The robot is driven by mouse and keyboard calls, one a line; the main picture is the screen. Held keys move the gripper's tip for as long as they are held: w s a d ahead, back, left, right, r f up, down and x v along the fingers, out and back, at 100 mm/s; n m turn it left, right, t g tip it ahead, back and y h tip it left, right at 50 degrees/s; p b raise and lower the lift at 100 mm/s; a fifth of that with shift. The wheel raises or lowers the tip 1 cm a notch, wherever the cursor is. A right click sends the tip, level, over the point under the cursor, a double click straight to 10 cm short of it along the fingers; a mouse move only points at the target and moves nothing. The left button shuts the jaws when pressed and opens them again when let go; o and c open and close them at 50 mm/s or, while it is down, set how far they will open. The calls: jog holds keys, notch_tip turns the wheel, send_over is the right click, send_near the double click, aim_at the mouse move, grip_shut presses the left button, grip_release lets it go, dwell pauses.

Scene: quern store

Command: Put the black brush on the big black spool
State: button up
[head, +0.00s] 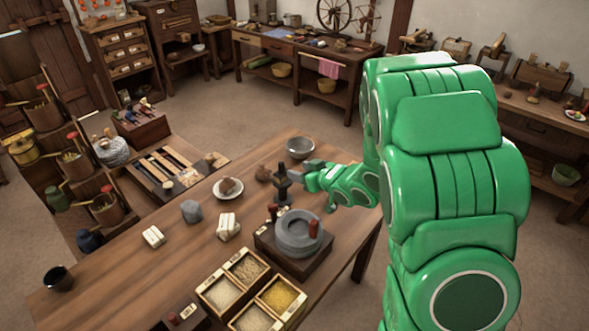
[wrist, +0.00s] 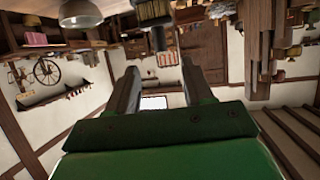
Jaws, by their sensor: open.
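The black brush (head: 283,185) stands upright near the far right edge of the wooden table, just behind the grey quern. In the wrist view, which is upside down, the brush (wrist: 154,14) shows its pale bristles at the top and its dark handle pointing down. My gripper (head: 300,168) is level with the upper part of the brush, close to its right side. In the wrist view my gripper (wrist: 156,75) is open, and the handle lies ahead between the finger lines. I cannot tell if they touch. A dark, round, cup-like thing (head: 58,278) at the table's near left may be the big black spool; this is unclear.
The grey stone quern (head: 298,233) sits on a dark base in front of the brush. A grey bowl (head: 300,148) stands behind it. A divided grain box (head: 250,292), white blocks (head: 229,226), a grey stone (head: 191,211) and a plate (head: 228,189) occupy the table. Its left part is mostly clear.

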jog(key=shift+v, duration=0.9)
jog(key=shift+o, duration=0.3)
